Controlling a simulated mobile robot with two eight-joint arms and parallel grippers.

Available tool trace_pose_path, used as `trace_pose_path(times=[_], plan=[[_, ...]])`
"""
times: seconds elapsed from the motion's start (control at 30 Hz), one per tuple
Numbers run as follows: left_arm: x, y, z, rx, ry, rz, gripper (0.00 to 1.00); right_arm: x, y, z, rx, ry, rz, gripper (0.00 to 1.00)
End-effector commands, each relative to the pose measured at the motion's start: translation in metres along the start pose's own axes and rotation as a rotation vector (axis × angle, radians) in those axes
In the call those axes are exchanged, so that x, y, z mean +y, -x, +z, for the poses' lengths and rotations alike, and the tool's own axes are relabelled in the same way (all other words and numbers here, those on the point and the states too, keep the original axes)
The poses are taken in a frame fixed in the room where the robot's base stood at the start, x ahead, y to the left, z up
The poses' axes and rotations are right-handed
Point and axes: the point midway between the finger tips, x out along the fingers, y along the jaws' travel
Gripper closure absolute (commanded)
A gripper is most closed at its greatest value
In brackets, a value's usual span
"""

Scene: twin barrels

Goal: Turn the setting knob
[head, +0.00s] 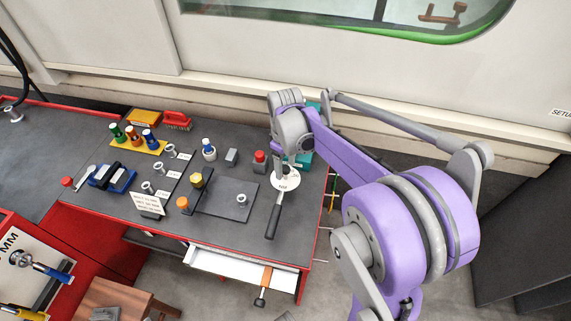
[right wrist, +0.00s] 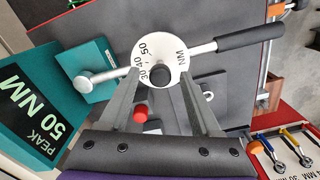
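The torque wrench's white dial (head: 288,183) lies at the right end of the dark table, with its black handle (head: 272,221) pointing toward the front edge. In the right wrist view the dial (right wrist: 150,49) shows 30, 40, 50 and NM. The dark round setting knob (right wrist: 159,75) stands at the dial's middle. My right gripper (head: 287,165) is over the dial. In the right wrist view its two fingers (right wrist: 159,78) are apart, one on each side of the knob. I cannot tell whether they touch it. My left gripper is not in view.
A teal box (right wrist: 35,115) reading PEAK 50 NM stands beside the wrench. A red-topped piece (head: 260,157), a grey block (head: 232,157) and a dark plate (head: 224,198) with fittings lie to the left. An open white drawer (head: 240,268) juts from the table's front.

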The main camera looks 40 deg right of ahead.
Motion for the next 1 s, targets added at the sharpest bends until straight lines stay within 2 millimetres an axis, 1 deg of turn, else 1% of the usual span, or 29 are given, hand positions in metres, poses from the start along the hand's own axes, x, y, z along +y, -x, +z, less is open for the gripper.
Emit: trace_pose_path(times=[0.23, 0.37, 0.47, 0.7, 0.8, 0.9, 1.0], plan=[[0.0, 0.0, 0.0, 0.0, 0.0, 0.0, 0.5, 0.0, 0.0, 0.0, 0.0, 0.0, 0.0, 0.36], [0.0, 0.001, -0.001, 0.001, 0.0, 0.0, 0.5, 0.0, 0.01, 0.0, 0.0, -0.001, 0.0, 0.36], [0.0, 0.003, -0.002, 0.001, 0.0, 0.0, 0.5, 0.0, 0.026, 0.0, 0.0, -0.001, 0.0, 0.36], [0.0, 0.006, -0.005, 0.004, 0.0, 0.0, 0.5, 0.0, 0.075, 0.0, 0.0, 0.0, 0.0, 0.36], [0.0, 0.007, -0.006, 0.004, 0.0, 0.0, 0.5, 0.0, 0.091, 0.0, 0.0, 0.0, 0.0, 0.36], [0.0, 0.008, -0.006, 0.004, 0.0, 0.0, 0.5, 0.0, 0.102, 0.0, 0.0, 0.0, 0.0, 0.36], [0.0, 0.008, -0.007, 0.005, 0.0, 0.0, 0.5, 0.0, 0.107, 0.0, 0.0, 0.0, 0.0, 0.36]])
